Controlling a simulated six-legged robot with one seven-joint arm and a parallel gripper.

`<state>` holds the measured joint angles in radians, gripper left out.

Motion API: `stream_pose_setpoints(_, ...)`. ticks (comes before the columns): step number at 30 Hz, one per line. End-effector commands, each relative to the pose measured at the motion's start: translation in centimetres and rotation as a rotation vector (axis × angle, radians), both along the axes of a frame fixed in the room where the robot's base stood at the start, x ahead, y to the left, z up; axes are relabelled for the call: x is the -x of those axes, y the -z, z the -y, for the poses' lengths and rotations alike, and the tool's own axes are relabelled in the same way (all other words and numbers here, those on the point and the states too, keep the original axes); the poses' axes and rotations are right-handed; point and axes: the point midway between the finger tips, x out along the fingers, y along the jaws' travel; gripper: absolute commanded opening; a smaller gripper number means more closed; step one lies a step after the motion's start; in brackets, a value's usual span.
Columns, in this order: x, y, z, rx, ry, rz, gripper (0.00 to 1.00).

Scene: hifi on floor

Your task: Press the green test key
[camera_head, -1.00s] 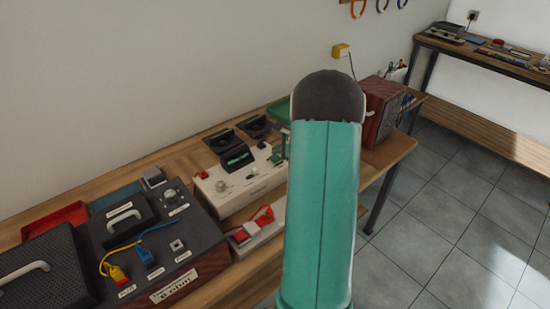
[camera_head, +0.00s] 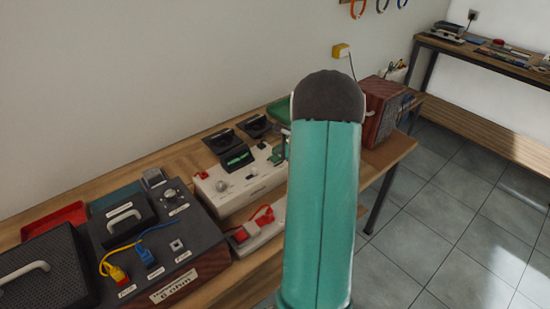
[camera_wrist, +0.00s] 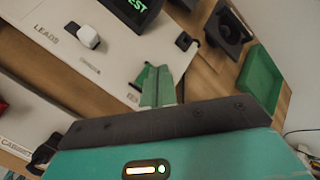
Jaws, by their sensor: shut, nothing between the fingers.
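The white instrument box (camera_head: 250,183) stands on the bench left of my arm. On it is a dark block (camera_head: 237,157) with lit green; the wrist view shows green letters ending in "EST" (camera_wrist: 134,6) on it. My gripper (camera_wrist: 160,86) is shut and empty, over the end of the white box beside the printed labels. In the head view my arm hides most of it. A green patch (camera_head: 277,154) shows at the box's right end; I cannot tell if it is a key or my fingertips. Contact with a key cannot be made out.
A grey-white knob (camera_wrist: 88,36) sits by the "LEADS" label. Black open holders (camera_head: 254,128) and a green tray (camera_head: 279,110) lie behind the box. A dark unit with cables (camera_head: 150,245) stands left, a red-brown box (camera_head: 383,112) right. Floor is clear at right.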

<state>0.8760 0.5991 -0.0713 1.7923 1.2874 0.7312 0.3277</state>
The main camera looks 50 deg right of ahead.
Motion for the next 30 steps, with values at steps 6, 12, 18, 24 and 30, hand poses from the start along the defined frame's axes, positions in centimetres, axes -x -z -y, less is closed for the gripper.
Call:
stream_pose_setpoints(6,0.01,0.65,0.02,0.0,0.001,0.001,0.0)
stream_pose_setpoints(12,0.01,0.65,0.01,0.0,0.0,0.0,0.0)
stream_pose_setpoints(18,0.01,0.74,0.0,0.0,0.0,0.0,0.0)
stream_pose_setpoints(24,0.02,0.97,0.02,0.0,0.0,0.0,0.0)
stream_pose_setpoints(30,0.02,1.2,0.01,-0.001,0.001,0.0,0.0)
